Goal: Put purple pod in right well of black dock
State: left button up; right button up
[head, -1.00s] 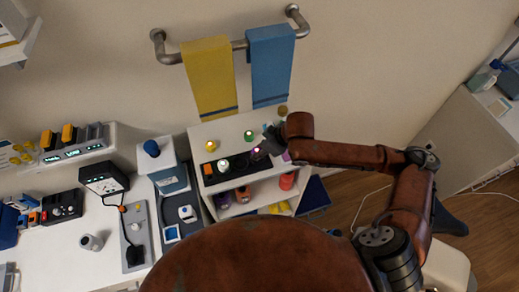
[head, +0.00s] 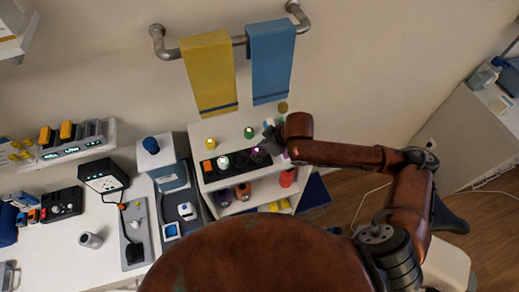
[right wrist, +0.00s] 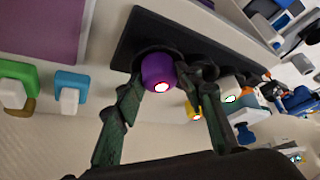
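The black dock (head: 235,168) lies on top of the white shelf unit. The purple pod (head: 257,149) is at the dock's right-hand well, and its light glows. In the right wrist view the purple pod (right wrist: 158,70) sits against the dark ring of the end well of the black dock (right wrist: 130,38). My right gripper (head: 271,139) is at the dock's right end. In the right wrist view its fingers (right wrist: 160,85) stand on either side of the pod, looking slightly apart from it. A white pod with a green light (head: 223,162) is in another well. My left gripper is not in view.
A yellow pod (head: 210,143) and a green pod (head: 249,132) stand behind the dock. A white and blue device (head: 165,165) stands left of the shelf unit. Yellow (head: 208,75) and blue (head: 271,60) towels hang on the wall rail above.

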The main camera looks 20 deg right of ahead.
jog(key=shift+o, duration=1.1)
jog(key=shift+f, duration=0.1)
jog(key=shift+s+d+r, duration=0.1)
jog(key=shift+r, duration=0.15)
jog(key=v, duration=0.7)
